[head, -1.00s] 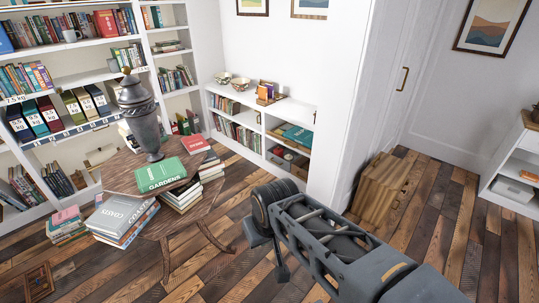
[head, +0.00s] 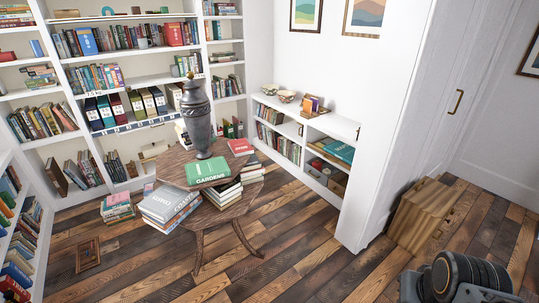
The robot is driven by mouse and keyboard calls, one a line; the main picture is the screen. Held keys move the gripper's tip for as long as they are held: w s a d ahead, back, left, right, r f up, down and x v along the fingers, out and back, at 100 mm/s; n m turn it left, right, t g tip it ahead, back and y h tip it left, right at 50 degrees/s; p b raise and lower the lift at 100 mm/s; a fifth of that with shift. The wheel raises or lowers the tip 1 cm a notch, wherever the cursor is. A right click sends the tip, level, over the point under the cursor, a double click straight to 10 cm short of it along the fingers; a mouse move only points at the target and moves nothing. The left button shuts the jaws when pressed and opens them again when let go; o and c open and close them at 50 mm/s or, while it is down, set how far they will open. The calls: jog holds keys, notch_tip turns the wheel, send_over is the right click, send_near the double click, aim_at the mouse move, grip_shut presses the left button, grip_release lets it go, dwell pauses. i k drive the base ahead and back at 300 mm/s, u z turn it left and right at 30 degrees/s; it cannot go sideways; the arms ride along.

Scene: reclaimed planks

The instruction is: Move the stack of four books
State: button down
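A round wooden two-level table (head: 197,232) stands left of centre in the head view. A stack of books with a grey COAST cover on top (head: 168,201) lies at its left side. A green GARDENS book (head: 208,171) lies at the front of the upper level. Another stack (head: 223,195) sits below and right of it. A red book (head: 240,147) lies at the upper right, near further books (head: 252,169). I cannot tell which stack is the one of four. Only part of my arm shows at the lower right; my gripper is not in view.
A tall grey urn (head: 198,122) stands on the table close to the books. A small book stack (head: 117,207) and a wooden frame (head: 88,255) lie on the floor. Bookshelves (head: 135,65) line the back and left. A wooden crate (head: 420,215) stands right. Floor before the table is clear.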

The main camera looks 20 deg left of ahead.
aim_at(252, 173)
jog(key=z, duration=0.05)
jog(key=i, duration=1.65)
jog(key=u, duration=0.55)
jog(key=i, duration=0.95)
jog(key=u, duration=1.6)
jog(key=i, duration=0.75)
jog(key=u, duration=0.65)
